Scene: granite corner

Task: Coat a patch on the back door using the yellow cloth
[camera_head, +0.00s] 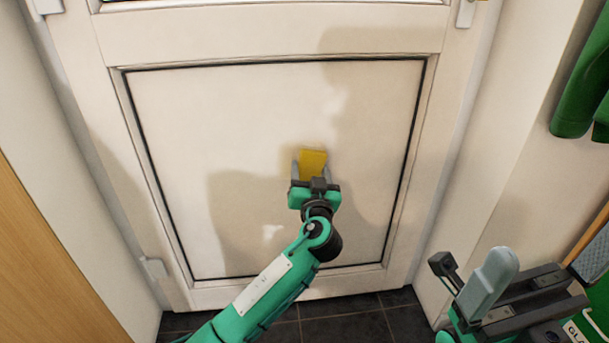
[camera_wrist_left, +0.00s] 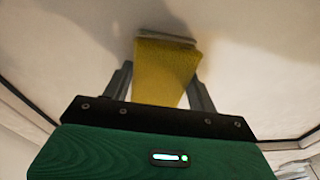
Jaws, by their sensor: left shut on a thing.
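The back door (camera_head: 185,130) is white, with a large lower panel framed by a dark seal. My left gripper (camera_head: 311,170) is shut on the yellow cloth (camera_head: 313,160) in front of the middle of that panel. In the left wrist view the cloth (camera_wrist_left: 165,70) sits between the two grey fingers and its far end is at or very near the door surface (camera_wrist_left: 70,50); I cannot tell whether it touches. My right gripper (camera_head: 490,285) is at the lower right, away from the door; its finger gap is not clear. No distinct coated patch shows; shadows fall across the panel.
A green garment (camera_head: 582,95) hangs at the right wall. A wooden surface (camera_head: 45,260) stands at the left. Dark floor tiles (camera_head: 345,318) lie below the door. The panel around the cloth is clear of objects.

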